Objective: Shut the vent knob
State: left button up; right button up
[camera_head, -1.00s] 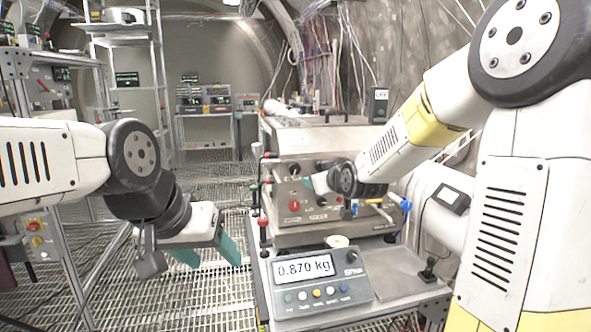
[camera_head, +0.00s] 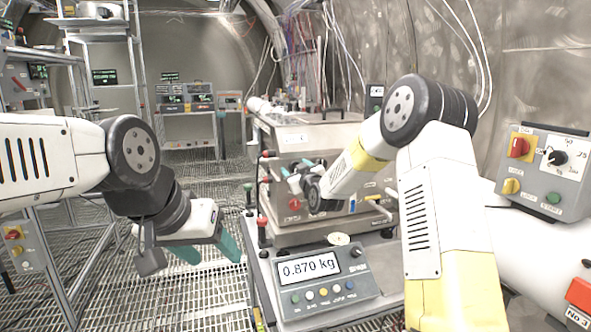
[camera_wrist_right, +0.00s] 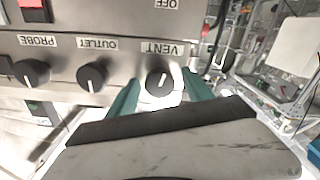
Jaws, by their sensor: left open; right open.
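The vent knob (camera_wrist_right: 160,82) is a round black knob with a white pointer line on the steel panel, under the label VENT in the right wrist view. The pointer stands nearly upright there. My right gripper (camera_wrist_right: 161,79) is open, with one teal finger on each side of the knob; I cannot tell whether they touch it. In the head view my right gripper (camera_head: 297,168) is at the panel front (camera_head: 335,200), and the vent knob is not clearly seen there. My left gripper (camera_head: 212,248) is open and empty over the grating floor, left of the bench.
The outlet knob (camera_wrist_right: 92,76) and probe knob (camera_wrist_right: 32,73) sit beside the vent knob. A scale display reading 0.870 kg (camera_head: 325,285) stands before the panel. A grey control box (camera_head: 545,170) is at the right. The grating floor (camera_head: 200,305) at left is open.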

jog(key=shift+w+a, duration=0.1)
jog(key=shift+w, duration=0.15)
grip_shut()
